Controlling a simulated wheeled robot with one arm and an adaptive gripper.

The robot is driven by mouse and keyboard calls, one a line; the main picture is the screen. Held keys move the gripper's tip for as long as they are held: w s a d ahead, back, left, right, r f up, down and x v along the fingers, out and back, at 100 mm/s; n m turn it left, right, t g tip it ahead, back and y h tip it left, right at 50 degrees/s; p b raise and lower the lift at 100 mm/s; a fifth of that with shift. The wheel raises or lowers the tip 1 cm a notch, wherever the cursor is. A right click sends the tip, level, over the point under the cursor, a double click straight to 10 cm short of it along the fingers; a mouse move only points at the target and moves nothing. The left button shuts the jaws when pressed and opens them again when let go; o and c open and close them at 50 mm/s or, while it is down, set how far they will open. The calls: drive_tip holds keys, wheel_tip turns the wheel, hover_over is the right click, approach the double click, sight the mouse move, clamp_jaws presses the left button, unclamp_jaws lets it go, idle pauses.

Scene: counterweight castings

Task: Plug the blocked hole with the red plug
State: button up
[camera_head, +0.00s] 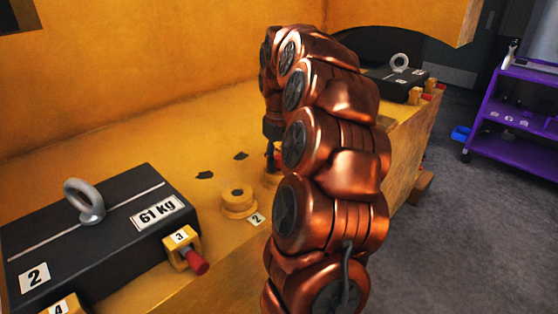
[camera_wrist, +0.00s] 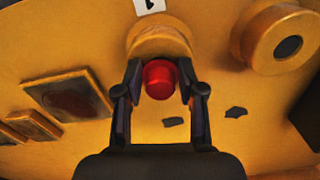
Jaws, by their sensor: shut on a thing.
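My gripper (camera_wrist: 160,68) is shut on the red plug (camera_wrist: 158,80) in the wrist view. In the head view the plug shows as a small red patch (camera_head: 277,160) beside my arm. A round yellow boss (camera_wrist: 158,38) lies just beyond the plug, near a label "1". The plug overlaps its near edge in the picture, and I cannot tell whether they touch. No hole shows in this boss. A second yellow boss (camera_wrist: 265,28) has a round dark centre; it also shows in the head view (camera_head: 238,204) beside a label "2".
A black 61 kg casting (camera_head: 100,235) with a lifting eye stands at left. A yellow block "3" (camera_head: 178,245) holds a red peg (camera_head: 197,262). Dark flakes (camera_head: 205,175) lie on the yellow surface. Another black casting (camera_head: 395,85) and a purple cart (camera_head: 515,110) stand behind.

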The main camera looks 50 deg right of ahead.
drive_tip(key=shift+r+p, duration=0.3)
drive_tip(key=shift+r, duration=0.6)
drive_tip(key=shift+f+b, duration=0.7)
drive_tip(key=shift+f, duration=0.35)
idle(1.6)
drive_tip(key=shift+r, duration=0.1)
drive_tip(key=shift+r+p, duration=0.45)
drive_tip(key=shift+r, duration=0.5)
idle(0.5)
drive_tip(key=shift+f+b, duration=0.6)
drive_tip(key=shift+f, duration=0.5)
idle(1.1)
drive_tip(key=shift+r, duration=0.2)
drive_tip(key=shift+r+p, duration=0.45)
drive_tip(key=shift+r, duration=0.4)
